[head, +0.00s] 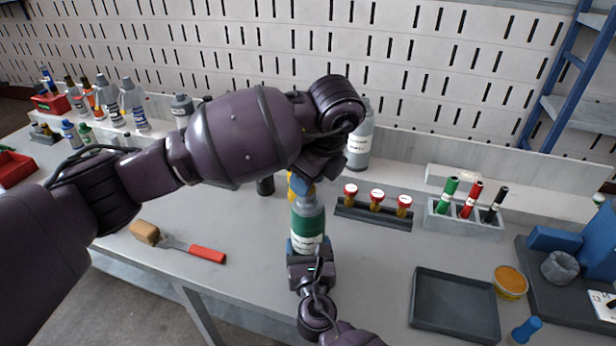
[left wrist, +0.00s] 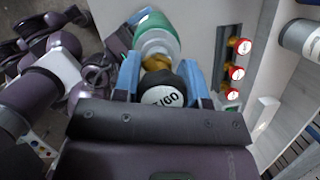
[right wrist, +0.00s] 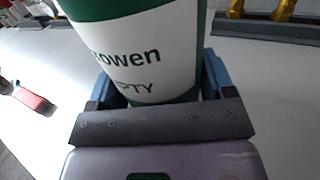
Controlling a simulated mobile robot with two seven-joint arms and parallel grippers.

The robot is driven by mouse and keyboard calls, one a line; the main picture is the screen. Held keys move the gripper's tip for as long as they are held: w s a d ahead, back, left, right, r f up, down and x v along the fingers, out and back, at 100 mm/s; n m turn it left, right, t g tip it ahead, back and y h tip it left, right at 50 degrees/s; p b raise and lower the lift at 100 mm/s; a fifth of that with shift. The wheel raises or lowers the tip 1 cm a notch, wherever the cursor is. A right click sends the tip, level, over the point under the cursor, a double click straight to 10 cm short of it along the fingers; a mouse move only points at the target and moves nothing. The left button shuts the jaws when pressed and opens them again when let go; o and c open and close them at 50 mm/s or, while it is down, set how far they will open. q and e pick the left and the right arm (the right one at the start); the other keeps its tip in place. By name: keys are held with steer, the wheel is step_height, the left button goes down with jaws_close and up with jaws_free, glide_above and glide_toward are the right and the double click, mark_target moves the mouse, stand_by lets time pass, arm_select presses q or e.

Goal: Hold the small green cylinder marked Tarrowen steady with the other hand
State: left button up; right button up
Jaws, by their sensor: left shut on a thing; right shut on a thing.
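The small green cylinder (head: 308,228) stands upright in the middle of the head view. Its white label reads "rowen" and "PTY" in the right wrist view (right wrist: 140,55); the rest is turned away. My right gripper (head: 309,245) is shut around its lower part from the near side. A brass fitting (left wrist: 157,62) with a black cap (left wrist: 163,97) sits at the cylinder's top; the cap's white face shows "IGO". My left gripper (head: 301,184) reaches over from above and is shut on this fitting. My left arm hides part of the bench behind.
A rack (head: 372,215) with three red-capped brass fittings stands right of the cylinder. A grey holder (head: 465,226) with marker-like tubes is farther right. An empty dark tray (head: 453,306) lies front right. A red-handled brush (head: 180,245) lies left. A larger grey cylinder (head: 360,145) stands behind.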

arm_select(q)
steer(key=n, duration=0.3)
steer(key=n+g, duration=0.1)
steer(key=n, duration=0.2)
steer(key=shift+g+y, duration=0.3)
steer(key=o, duration=1)
steer(key=shift+r, duration=0.1)
steer(key=shift+r, duration=1.15)
steer(key=m+t, duration=0.1)
steer(key=m, duration=0.4)
steer(key=shift+m+t, duration=0.3)
steer(key=shift+m, duration=0.3)
